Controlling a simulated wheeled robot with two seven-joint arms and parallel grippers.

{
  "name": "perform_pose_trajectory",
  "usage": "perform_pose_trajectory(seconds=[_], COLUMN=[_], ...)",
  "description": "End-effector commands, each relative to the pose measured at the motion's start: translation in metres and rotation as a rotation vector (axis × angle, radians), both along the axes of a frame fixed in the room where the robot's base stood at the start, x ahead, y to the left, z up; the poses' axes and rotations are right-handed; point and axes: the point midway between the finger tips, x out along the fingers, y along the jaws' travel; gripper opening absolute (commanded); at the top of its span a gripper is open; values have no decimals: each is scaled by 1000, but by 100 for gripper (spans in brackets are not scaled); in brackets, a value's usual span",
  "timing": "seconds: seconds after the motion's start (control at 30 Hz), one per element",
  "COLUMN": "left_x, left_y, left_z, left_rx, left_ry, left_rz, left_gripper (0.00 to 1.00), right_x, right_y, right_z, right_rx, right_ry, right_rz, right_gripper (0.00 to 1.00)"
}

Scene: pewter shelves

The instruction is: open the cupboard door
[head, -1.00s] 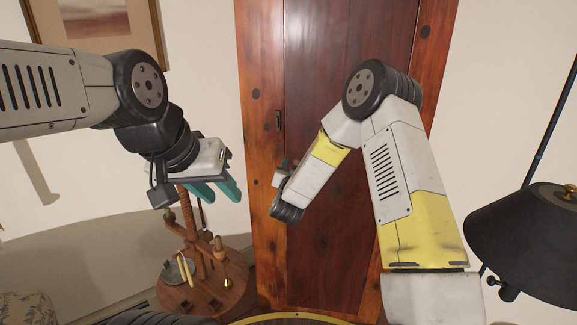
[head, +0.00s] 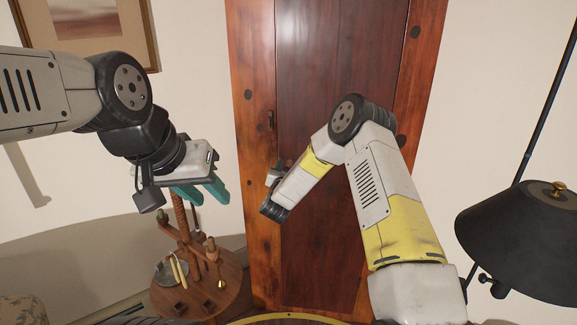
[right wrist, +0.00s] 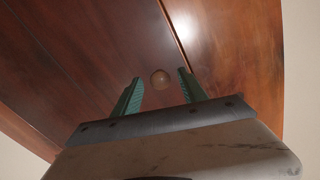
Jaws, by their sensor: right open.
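The cupboard door (head: 325,250) is a tall, dark red-brown wooden panel in a lighter wooden frame, and it looks closed. A small dark latch or keyhole plate (head: 271,119) is on the left of the frame. In the right wrist view, a round knob (right wrist: 160,78) shows on the wood, seen between the teal fingers of my right gripper (right wrist: 159,75). These fingers are apart and empty; whether they touch the knob I cannot tell. In the head view my right arm hides the knob.
A small round wooden table (head: 225,295) with a post and small items stands below my left gripper. A black lamp shade (head: 525,235) is at the right. A framed picture (head: 85,35) hangs on the wall at the upper left.

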Motion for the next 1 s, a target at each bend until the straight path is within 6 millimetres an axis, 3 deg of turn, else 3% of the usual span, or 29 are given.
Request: perform_pose_trajectory(seconds=[0.17, 0.4, 1.0], left_x=[0, 0, 0], left_y=[0, 0, 0], left_z=[0, 0, 0], left_rx=[0, 0, 0], left_ry=[0, 0, 0], left_rz=[0, 0, 0], left_gripper=[36, 36, 36], right_x=[0, 0, 0], right_y=[0, 0, 0], right_z=[0, 0, 0], right_rx=[0, 0, 0], right_ry=[0, 0, 0], right_rz=[0, 0, 0], right_gripper=[48, 1, 0])
